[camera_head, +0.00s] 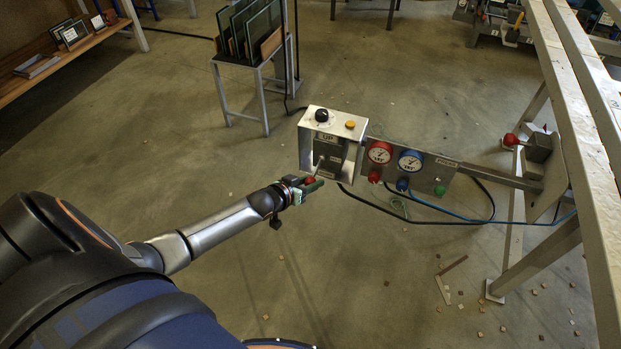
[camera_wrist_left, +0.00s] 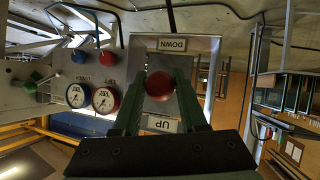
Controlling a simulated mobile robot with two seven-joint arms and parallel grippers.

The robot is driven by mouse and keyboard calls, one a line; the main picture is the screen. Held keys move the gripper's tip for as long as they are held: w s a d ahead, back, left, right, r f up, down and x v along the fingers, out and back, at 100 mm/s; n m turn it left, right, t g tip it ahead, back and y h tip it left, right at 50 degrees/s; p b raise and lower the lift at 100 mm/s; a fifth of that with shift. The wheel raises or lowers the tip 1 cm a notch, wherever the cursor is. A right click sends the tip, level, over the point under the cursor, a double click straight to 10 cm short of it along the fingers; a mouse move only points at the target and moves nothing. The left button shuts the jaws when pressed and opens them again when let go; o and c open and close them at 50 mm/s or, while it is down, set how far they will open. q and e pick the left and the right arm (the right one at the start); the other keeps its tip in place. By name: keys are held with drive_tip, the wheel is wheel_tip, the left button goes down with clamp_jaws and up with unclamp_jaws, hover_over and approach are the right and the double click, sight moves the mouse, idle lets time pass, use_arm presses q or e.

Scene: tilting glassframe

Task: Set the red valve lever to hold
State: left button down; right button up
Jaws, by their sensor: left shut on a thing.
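My left gripper (camera_head: 302,188) is shut on the red ball knob (camera_head: 309,180) of a lever at the front of a grey control box (camera_head: 305,150). In the left wrist view, the red ball (camera_wrist_left: 159,86) sits between the two green fingers (camera_wrist_left: 159,95). The box carries an UP label (camera_wrist_left: 167,125) and a DOWN label (camera_wrist_left: 172,44), both upside down in that view. To its right in the head view, a red valve knob (camera_head: 375,177) sits below a red gauge (camera_head: 380,153). No hold mark can be read. My right gripper is not in view.
A blue gauge (camera_head: 411,161), blue knob (camera_head: 402,185) and green knob (camera_head: 440,190) share the panel. Another red-knobbed lever (camera_head: 511,139) is on the steel frame (camera_head: 590,170) at right. A glass rack (camera_head: 248,40) stands behind. Cables hang below the panel.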

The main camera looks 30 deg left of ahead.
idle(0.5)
use_arm(q)
drive_tip(key=shift+c, duration=2.3)
unclamp_jaws()
drive_tip(key=shift+s+r, duration=0.1)
drive_tip(key=shift+s+r+p, duration=0.15)
drive_tip(key=shift+s+p, duration=0.1)
drive_tip(key=shift+p, duration=0.05)
drive_tip(key=p+v, duration=0.4)
drive_tip(key=v, duration=0.7)
drive_tip(key=shift+s, duration=0.35)
drive_tip(key=shift+r, duration=0.15)
